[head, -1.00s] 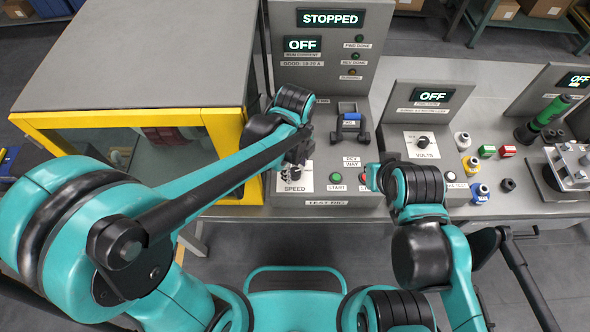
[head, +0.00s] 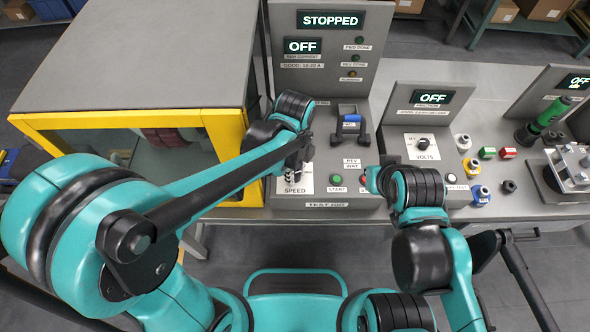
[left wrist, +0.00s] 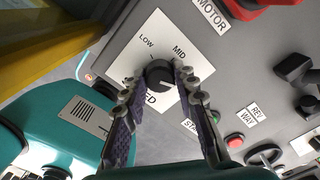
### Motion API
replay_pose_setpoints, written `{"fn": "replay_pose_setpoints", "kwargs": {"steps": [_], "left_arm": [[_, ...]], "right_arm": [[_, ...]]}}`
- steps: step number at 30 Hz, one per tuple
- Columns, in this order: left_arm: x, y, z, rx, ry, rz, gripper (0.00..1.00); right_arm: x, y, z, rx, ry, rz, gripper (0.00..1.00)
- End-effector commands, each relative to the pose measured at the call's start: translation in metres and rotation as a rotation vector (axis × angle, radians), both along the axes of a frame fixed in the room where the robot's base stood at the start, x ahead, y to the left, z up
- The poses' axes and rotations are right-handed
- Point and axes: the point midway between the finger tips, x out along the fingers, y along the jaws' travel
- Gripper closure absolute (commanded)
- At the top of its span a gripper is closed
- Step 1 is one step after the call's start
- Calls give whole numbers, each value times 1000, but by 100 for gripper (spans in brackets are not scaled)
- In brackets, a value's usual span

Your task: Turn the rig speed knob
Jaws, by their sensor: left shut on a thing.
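The rig speed knob (left wrist: 160,75) is a black round knob on a white plate (left wrist: 150,48) marked LOW and MID; a pale mark shows on its lower right side. My left gripper (left wrist: 162,78) has a finger on each side of the knob and is shut on it. In the head view my left gripper (head: 295,172) hides the knob, above the SPEED label (head: 295,190). My right gripper (head: 372,180) hangs near the red button beside START; its fingers are mostly hidden by its arm.
The rig display (head: 330,20) reads STOPPED, and a smaller one (head: 303,45) reads OFF. A yellow-framed enclosure (head: 130,118) stands at the left.

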Motion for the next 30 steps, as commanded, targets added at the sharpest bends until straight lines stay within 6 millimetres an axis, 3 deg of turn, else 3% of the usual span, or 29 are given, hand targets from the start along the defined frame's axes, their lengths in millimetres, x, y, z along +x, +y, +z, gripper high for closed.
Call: {"fn": "replay_pose_setpoints", "kwargs": {"steps": [18, 30], "left_arm": [[0, 0, 0, -1, 1, 390, 100], [0, 0, 0, -1, 1, 499, 100]], "right_arm": [[0, 0, 6, 0, 0, 0, 100], [0, 0, 7, 0, 0, 0, 100]]}}
